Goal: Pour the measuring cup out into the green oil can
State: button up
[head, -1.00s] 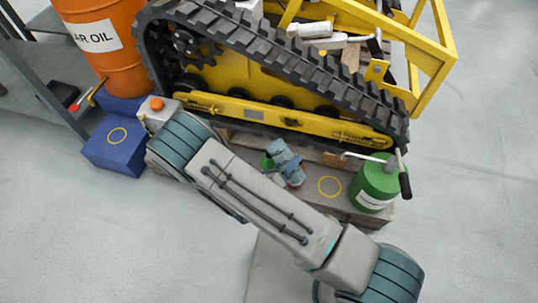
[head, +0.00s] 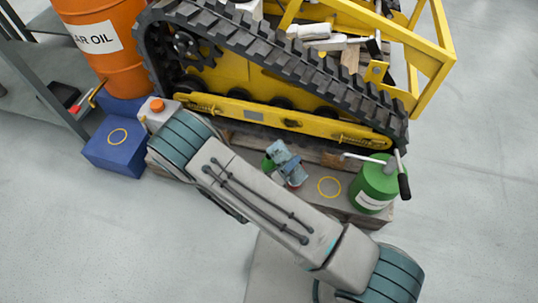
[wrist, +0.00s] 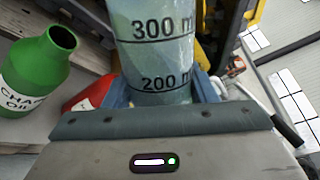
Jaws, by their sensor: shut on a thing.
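The measuring cup (wrist: 157,48) is clear, with black 300 and 200 marks, and fills the upper middle of the wrist view. My gripper (wrist: 161,90) is shut on it, with a blue finger on each side. The green oil can (wrist: 36,68), labelled as chain oil, has an open round mouth and stands left of the cup in the wrist view. In the head view only a bit of green (head: 267,163) shows beside my gripper (head: 284,160). The cup's mouth and its tilt cannot be clearly made out.
A red container (wrist: 92,94) stands close behind the gripper's left finger. A green canister with a pump handle (head: 374,188) stands at the right end of the wooden platform. A yellow ring mark (head: 329,187) lies on bare board between. The tracked carrier (head: 270,75) rises behind.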

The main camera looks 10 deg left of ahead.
jog(key=shift+r+n, duration=0.25)
jog(key=shift+n, duration=0.05)
jog(key=shift+f+n, duration=0.15)
jog(key=shift+n, duration=0.55)
dwell(2.4)
jog(key=shift+r+n+p, duration=0.6)
jog(key=shift+n+p, duration=0.3)
jog(key=shift+p, duration=0.4)
dwell(3.3)
